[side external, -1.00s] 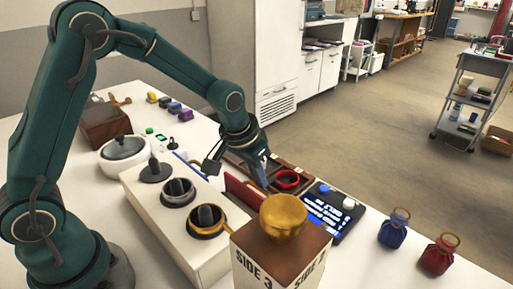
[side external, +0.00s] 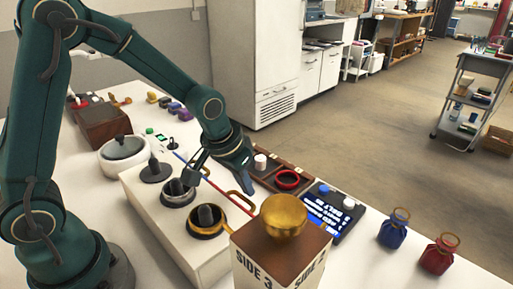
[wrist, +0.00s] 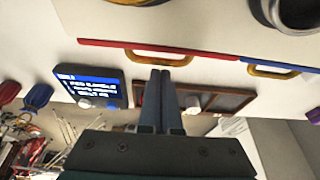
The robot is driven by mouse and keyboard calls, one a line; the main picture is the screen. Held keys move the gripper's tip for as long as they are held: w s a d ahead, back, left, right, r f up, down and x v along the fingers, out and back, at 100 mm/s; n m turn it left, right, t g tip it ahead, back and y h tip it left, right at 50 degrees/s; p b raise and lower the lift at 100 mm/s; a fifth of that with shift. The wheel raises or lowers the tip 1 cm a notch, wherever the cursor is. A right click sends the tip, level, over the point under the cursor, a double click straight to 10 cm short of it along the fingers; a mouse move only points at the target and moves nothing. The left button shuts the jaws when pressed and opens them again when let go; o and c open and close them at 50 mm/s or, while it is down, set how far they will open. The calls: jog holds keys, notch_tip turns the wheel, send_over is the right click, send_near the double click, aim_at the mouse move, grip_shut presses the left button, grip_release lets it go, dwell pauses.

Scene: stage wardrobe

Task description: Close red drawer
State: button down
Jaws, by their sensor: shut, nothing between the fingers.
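The red drawer (wrist: 105,43) shows in the wrist view as a thin red edge along the white cabinet, in line with the blue drawer's edge. Its gold handle (wrist: 158,60) sticks out. In the side view the handle also shows (side external: 240,203), and the red edge (side external: 216,188) lies close against the cabinet (side external: 160,222). My gripper (wrist: 160,72) is shut and empty, its fingertips at the handle in the wrist view. In the side view my gripper (side external: 250,188) is on the handle's outer side. I cannot tell whether it touches the handle.
The blue drawer (wrist: 302,58) has its own gold handle. A box with a gold bowl (side external: 283,218) stands near the camera.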

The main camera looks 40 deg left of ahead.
jog(key=w, duration=0.1)
jog(key=w+r, duration=0.1)
jog(key=w, duration=0.1)
jog(key=shift+w, duration=0.25)
jog(key=s+r+t, duration=0.1)
jog(key=s+r, duration=0.2)
jog(key=r, duration=0.4)
jog(key=s+r, duration=0.3)
jog(key=r, duration=0.3)
jog(key=s+f, duration=0.3)
jog(key=s, duration=1)
jog(key=shift+s+a+t, duration=0.25)
jog(key=shift+a+t, duration=0.05)
jog(key=shift+a, duration=0.05)
jog(key=shift+f, duration=0.1)
